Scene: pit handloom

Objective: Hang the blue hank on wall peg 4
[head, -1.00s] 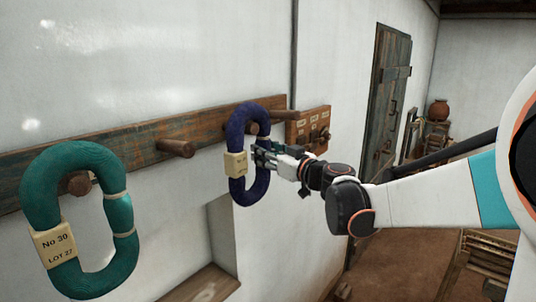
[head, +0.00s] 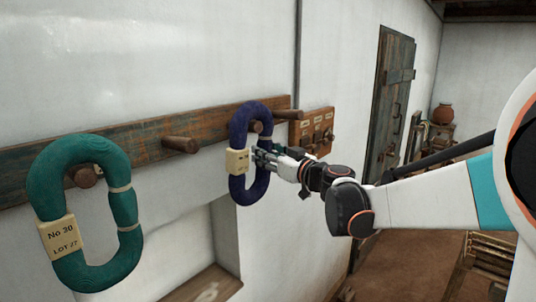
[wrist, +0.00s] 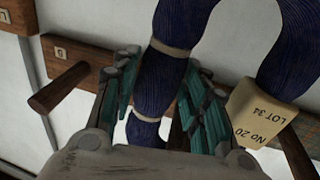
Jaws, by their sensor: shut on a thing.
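The blue hank (head: 238,180) is an upright dark blue loop with a cream tag (head: 237,161), in front of the wooden peg rail (head: 140,146). A peg end (head: 257,127) shows inside the top of its loop; I cannot tell if the loop is around that peg or just before it. My gripper (head: 262,158) is at the loop's right side. In the wrist view my gripper (wrist: 155,105) is shut on one strand of the blue hank (wrist: 185,25), whose tag reads No 20, LOT 34. Which peg is number 4 is not readable.
A green hank (head: 125,210) tagged No 30, LOT 27 hangs on a peg (head: 86,177) at the left. A bare peg (head: 180,145) stands between the hanks; another (head: 294,115) is to the right. A wall recess (head: 205,287) lies below.

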